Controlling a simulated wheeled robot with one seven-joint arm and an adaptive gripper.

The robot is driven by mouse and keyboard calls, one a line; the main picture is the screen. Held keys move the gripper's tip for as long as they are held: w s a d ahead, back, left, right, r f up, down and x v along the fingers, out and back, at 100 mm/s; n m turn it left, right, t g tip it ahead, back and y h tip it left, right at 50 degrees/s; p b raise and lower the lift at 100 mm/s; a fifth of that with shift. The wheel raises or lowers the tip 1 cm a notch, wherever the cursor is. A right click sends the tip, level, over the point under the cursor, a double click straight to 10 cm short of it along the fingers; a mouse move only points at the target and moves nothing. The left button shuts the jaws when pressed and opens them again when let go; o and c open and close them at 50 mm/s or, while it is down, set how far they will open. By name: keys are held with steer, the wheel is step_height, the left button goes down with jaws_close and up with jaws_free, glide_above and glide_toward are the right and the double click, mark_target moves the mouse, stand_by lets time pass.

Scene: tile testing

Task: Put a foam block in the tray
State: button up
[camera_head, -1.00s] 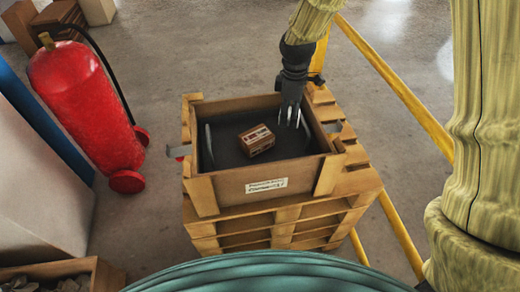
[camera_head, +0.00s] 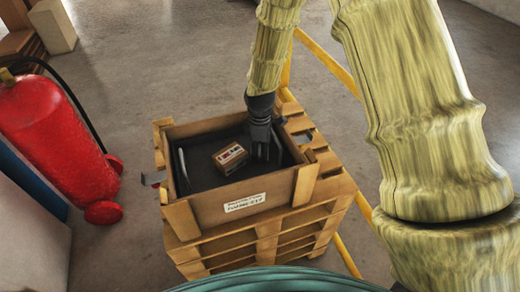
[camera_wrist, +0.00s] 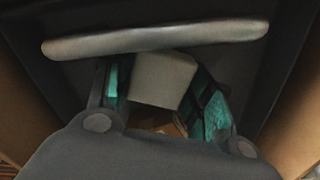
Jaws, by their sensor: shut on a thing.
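My gripper (camera_head: 265,155) reaches down into the right side of the dark tray (camera_head: 203,146), which sits inside a wooden crate. In the wrist view my gripper (camera_wrist: 165,100) has its teal-padded fingers shut on a pale grey foam block (camera_wrist: 163,80). The block lies between the fingers, near the tray's light handle (camera_wrist: 155,40). In the head view the block is hidden or too small to make out. I cannot tell whether it touches the tray floor.
A small brown labelled box (camera_head: 231,157) lies in the tray, left of my gripper. The wooden crate (camera_head: 245,205) stands on stacked pallets (camera_head: 265,245). A red fire extinguisher (camera_head: 50,140) stands at left. A yellow rail (camera_head: 328,62) runs behind and right.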

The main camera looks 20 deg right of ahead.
mark_target(260, 150)
steer(key=shift+f, duration=0.3)
steer(key=shift+f, duration=0.1)
steer(key=o, duration=0.7)
step_height(260, 150, up, 12)
steer(key=b, duration=0.1)
steer(key=shift+b, duration=0.4)
stand_by(0.5)
